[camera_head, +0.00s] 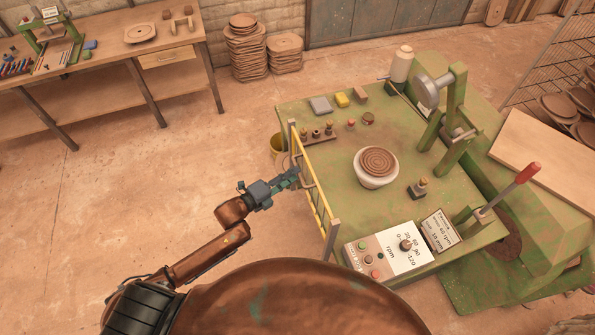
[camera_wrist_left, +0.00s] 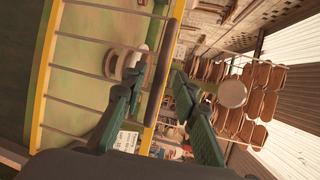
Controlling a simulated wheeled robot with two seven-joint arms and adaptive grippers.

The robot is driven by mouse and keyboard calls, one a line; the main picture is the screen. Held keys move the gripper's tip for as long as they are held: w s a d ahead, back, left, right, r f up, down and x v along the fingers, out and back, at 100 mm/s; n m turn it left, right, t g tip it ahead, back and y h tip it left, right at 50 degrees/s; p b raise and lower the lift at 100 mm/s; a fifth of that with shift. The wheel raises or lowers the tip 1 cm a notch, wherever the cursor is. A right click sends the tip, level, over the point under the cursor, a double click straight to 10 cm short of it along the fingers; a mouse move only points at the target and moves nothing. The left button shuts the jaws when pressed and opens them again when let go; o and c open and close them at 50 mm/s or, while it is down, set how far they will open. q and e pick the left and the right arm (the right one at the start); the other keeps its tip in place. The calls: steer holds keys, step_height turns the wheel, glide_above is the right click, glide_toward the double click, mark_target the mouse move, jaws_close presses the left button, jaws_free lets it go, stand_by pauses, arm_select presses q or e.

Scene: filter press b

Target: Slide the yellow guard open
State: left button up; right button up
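The yellow guard (camera_head: 318,202) is a barred frame standing along the left edge of the green machine table (camera_head: 290,107). In the left wrist view, its yellow rails and thin grey bars (camera_wrist_left: 80,72) fill the left half, with a dark handle bar (camera_wrist_left: 170,55) along one rail. My left gripper (camera_head: 296,178) is at the outer side of the guard, near its middle. My right gripper is not in view.
A white holder with a brown ribbed disc (camera_head: 377,162) stands on the table behind the guard. A control panel (camera_head: 385,250) and a red-handled lever (camera_head: 515,188) are at the near side. A yellow bucket (camera_head: 277,145) is beside the table. The floor left of the guard is clear.

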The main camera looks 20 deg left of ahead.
arm_select(q)
steer(key=shift+x, duration=1.6)
jaws_close()
